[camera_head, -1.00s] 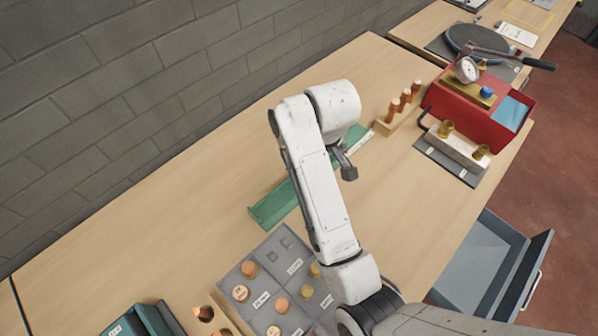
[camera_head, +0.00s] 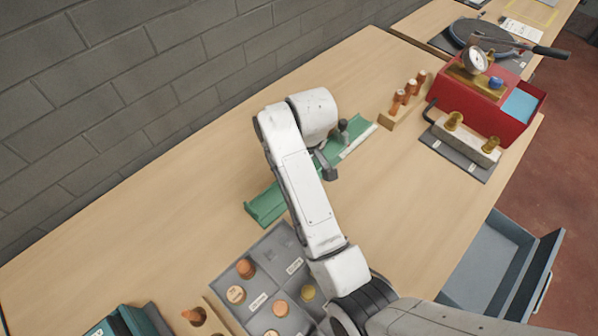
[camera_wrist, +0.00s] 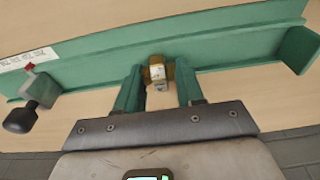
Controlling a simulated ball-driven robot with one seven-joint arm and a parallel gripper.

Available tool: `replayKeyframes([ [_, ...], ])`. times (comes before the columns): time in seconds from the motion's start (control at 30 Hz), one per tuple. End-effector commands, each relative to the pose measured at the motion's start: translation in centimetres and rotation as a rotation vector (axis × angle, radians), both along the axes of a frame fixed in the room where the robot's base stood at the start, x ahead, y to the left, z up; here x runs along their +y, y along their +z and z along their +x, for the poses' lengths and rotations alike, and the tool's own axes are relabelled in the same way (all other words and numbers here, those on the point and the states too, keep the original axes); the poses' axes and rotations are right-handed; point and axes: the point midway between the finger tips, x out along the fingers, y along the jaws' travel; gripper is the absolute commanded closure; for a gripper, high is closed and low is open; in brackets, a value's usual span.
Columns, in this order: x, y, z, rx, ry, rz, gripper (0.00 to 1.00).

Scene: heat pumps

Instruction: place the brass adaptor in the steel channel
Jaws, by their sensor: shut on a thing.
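My gripper (camera_wrist: 159,88) is shut on a small brass adaptor (camera_wrist: 158,72), which shows between the two green fingers in the wrist view. A pale label or face shows on the adaptor. Behind it runs the long green channel (camera_wrist: 235,52), with an upright end plate at the right. The adaptor overlaps the channel in this view; I cannot tell whether it touches it. In the head view the channel (camera_head: 265,205) lies slantwise on the bench, its middle hidden behind my arm. The fingers and adaptor are not clearly seen there.
A dark knob (camera_wrist: 20,119) with a red mark stands by the channel's left part. A grey sorting tray (camera_head: 245,292) with copper and brass pieces lies in front. A wooden rack (camera_head: 402,108), red box (camera_head: 510,105) and open drawer (camera_head: 490,255) are at the right.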

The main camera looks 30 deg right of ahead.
Motion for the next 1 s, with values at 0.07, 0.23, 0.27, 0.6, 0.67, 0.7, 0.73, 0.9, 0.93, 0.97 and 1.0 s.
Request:
replayKeyframes([
  [0.07, 0.0, -0.43, 0.04, -0.002, 0.0, 0.001, 0.96],
  [0.23, -0.02, -0.2, 0.03, -0.002, 0.0, 0.001, 0.96],
  [0.27, -0.02, -0.2, 0.03, -0.002, 0.0, 0.001, 0.96],
  [0.6, -0.03, -0.58, 0.0, -0.001, 0.0, 0.0, 0.49],
  [0.67, -0.03, -0.58, 0.0, -0.001, 0.0, 0.0, 0.43],
  [0.7, -0.03, -0.57, 0.0, -0.001, 0.0, 0.0, 0.39],
  [0.73, -0.03, -0.57, 0.0, -0.001, 0.0, 0.0, 0.37],
  [0.9, -0.03, -0.56, 0.0, -0.001, 0.0, 0.0, 0.37],
  [0.93, -0.03, -0.56, 0.0, -0.001, 0.0, 0.0, 0.37],
  [0.97, -0.03, -0.51, 0.02, -0.001, 0.0, 0.0, 0.37],
  [1.0, -0.01, -0.4, 0.02, -0.002, 0.0, 0.001, 0.37],
])
